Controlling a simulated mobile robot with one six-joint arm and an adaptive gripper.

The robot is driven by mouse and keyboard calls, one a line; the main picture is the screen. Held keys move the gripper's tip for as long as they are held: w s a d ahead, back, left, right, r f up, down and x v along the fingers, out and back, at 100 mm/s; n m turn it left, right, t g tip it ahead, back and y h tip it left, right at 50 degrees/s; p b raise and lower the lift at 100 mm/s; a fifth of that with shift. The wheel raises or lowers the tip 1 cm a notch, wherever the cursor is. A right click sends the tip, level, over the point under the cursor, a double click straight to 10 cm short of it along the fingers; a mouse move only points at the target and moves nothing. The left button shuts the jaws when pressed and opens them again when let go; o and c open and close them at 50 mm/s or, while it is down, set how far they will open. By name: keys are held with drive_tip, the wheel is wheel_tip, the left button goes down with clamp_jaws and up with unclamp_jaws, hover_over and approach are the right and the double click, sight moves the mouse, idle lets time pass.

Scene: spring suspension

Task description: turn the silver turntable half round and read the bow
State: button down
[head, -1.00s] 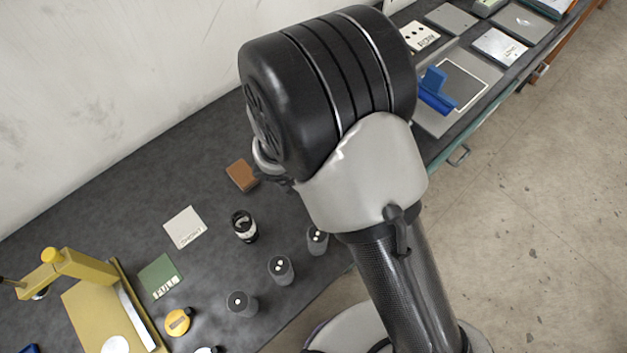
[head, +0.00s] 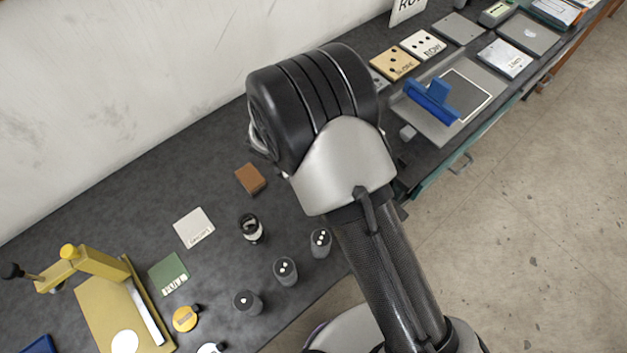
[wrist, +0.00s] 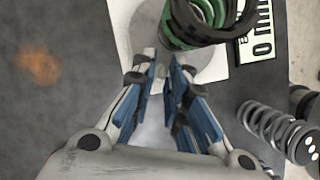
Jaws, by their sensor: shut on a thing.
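In the wrist view a round silver turntable (wrist: 214,64) lies on a white sheet, with a dark green and black spring (wrist: 205,22) standing on it, cut by the top edge. My gripper (wrist: 163,75) has its blue-padded fingers close together at the near side of the turntable. A narrow pale strip shows between the fingers, and the exact part they grip is hard to see. The bow of the spring cannot be read from here. In the head view my arm hides the turntable and the gripper.
In the head view dotted dark cylinders (head: 285,271), a yellow stand (head: 100,305) and a blue tool (head: 432,101) stand on the dark bench (head: 130,210).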

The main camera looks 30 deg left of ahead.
drive_tip(key=shift+w+a+f+m+g+h+b, duration=0.1)
drive_tip(key=shift+w+a+m+g+h+b, duration=0.25)
drive_tip(key=shift+m, duration=0.6)
drive_tip(key=shift+w+a+m+g+h+p, duration=0.1)
drive_tip(key=shift+w+m+g, duration=0.15)
drive_tip(key=shift+w+m, duration=0.5)
drive_tip(key=shift+w+m+g+b, duration=0.3)
drive_tip(key=shift+w+m+b, duration=0.05)
drive_tip(key=shift+m, duration=0.65)
drive_tip(key=shift+w+m+g+b, duration=0.3)
drive_tip(key=shift+w+m, duration=0.05)
drive_tip(key=shift+m, duration=0.65)
drive_tip(key=shift+w+m, duration=0.1)
drive_tip(key=shift+m, duration=0.2)
drive_tip(key=c, duration=1.6)
unclamp_jaws()
drive_tip(key=shift+o, duration=0.2)
drive_tip(key=shift+r, duration=0.2)
drive_tip(key=v, duration=1.1)
drive_tip(key=shift+a+r, duration=0.3)
drive_tip(key=shift+a, duration=0.05)
drive_tip(key=shift+w, duration=0.15)
